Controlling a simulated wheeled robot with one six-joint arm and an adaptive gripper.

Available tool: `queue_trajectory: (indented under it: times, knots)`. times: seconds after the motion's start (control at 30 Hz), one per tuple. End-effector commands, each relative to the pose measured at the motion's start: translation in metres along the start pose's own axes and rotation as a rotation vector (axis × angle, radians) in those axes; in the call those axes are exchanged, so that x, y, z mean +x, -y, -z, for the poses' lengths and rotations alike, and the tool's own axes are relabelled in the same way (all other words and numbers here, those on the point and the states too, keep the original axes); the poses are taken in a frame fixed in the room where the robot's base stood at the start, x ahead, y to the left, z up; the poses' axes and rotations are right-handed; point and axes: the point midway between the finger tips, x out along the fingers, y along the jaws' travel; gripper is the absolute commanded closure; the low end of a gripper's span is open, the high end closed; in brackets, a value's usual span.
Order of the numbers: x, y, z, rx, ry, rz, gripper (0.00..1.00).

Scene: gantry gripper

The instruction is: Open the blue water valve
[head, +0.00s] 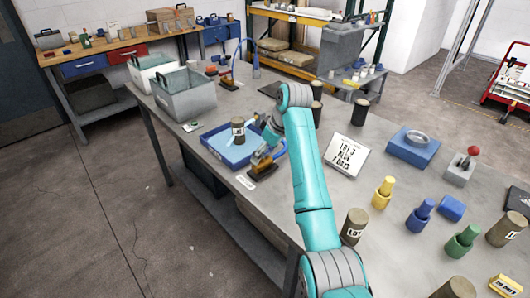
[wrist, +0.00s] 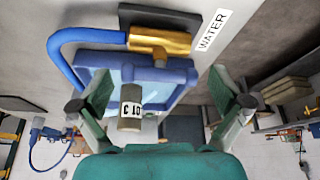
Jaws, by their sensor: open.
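The water valve has a brass body (wrist: 160,40) on a dark base, with a blue curved tube (wrist: 85,38) joined to it. The WATER label (wrist: 213,30) lies beside it. In the head view the brass valve (head: 264,156) stands at the right edge of a blue tray, with its WATER label (head: 245,182) in front. My gripper (wrist: 162,88) is open and empty, its fingers wide apart, with the valve beyond the tips. In the head view my gripper (head: 270,128) hangs just above and behind the valve. Its fingertips are partly hidden there; contact cannot be told.
A blue tray (head: 218,158) holds a dark labelled cylinder (head: 238,130) close to the valve. Grey bins (head: 186,98) stand farther back. A second fixture (head: 228,78) with a blue hose is at the table's far end. Several bottles and cylinders stand at the right.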

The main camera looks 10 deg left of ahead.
Motion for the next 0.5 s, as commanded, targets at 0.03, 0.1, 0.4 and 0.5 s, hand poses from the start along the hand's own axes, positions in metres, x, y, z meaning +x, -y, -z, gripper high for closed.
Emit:
queue_trajectory:
  times: [0.03, 0.1, 0.4, 0.5]
  knots:
    - [-0.005, -0.001, 0.001, 0.000, -0.002, -0.002, 0.00]
    - [-0.015, -0.001, 0.001, 0.000, -0.003, -0.003, 0.00]
    - [-0.059, -0.001, 0.000, 0.000, -0.002, -0.002, 0.00]
    - [-0.067, 0.000, 0.000, 0.000, -0.001, -0.001, 0.00]
